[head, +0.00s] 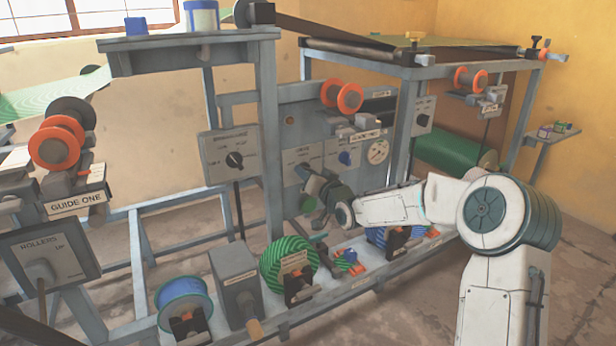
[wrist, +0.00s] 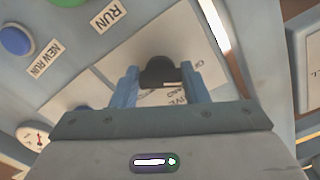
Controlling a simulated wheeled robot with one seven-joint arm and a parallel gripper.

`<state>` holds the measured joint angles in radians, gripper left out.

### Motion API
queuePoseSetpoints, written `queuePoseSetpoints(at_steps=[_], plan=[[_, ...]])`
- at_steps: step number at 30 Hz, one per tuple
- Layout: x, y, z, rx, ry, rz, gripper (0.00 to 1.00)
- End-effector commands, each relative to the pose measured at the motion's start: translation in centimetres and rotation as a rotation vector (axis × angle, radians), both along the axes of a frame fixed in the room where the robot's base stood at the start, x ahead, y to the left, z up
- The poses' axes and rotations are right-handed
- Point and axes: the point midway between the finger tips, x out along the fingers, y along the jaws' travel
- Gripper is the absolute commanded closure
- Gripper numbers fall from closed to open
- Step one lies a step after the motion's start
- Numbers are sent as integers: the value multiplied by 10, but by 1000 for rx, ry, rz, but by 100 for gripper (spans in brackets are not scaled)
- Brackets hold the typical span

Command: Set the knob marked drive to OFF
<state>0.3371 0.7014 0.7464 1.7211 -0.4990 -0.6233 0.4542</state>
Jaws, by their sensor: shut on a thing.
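The dark drive knob (wrist: 160,70) sits between the two blue fingers of my gripper (wrist: 159,80) in the wrist view. The fingers are shut on it. Its white plate (wrist: 192,48) shows part of a word like "DRIVE" and other lettering, partly covered by the fingers, so I cannot read which mark the knob points to. In the head view my gripper (head: 312,182) is at the grey control panel (head: 290,162) in the middle of the machine, and it largely hides the knob there.
A blue button (wrist: 16,40) marked NEW RUN and a green button (wrist: 68,2) by a RUN label are near the knob. A round gauge (wrist: 33,137) is at lower left.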

Motion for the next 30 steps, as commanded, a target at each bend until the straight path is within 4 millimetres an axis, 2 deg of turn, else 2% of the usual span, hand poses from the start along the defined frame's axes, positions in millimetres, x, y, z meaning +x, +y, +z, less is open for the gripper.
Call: queuePoseSetpoints(at_steps=[10, 11, 13, 23, 30], plan=[[-1, 2, -2, -7, 1, 5, 82], [-1, 2, -2, -7, 1, 5, 56], [-1, 2, -2, -6, 2, 4, 37], [-1, -1, 0, -4, -1, 0, 37], [-22, -16, 2, -6, 0, -2, 37]])
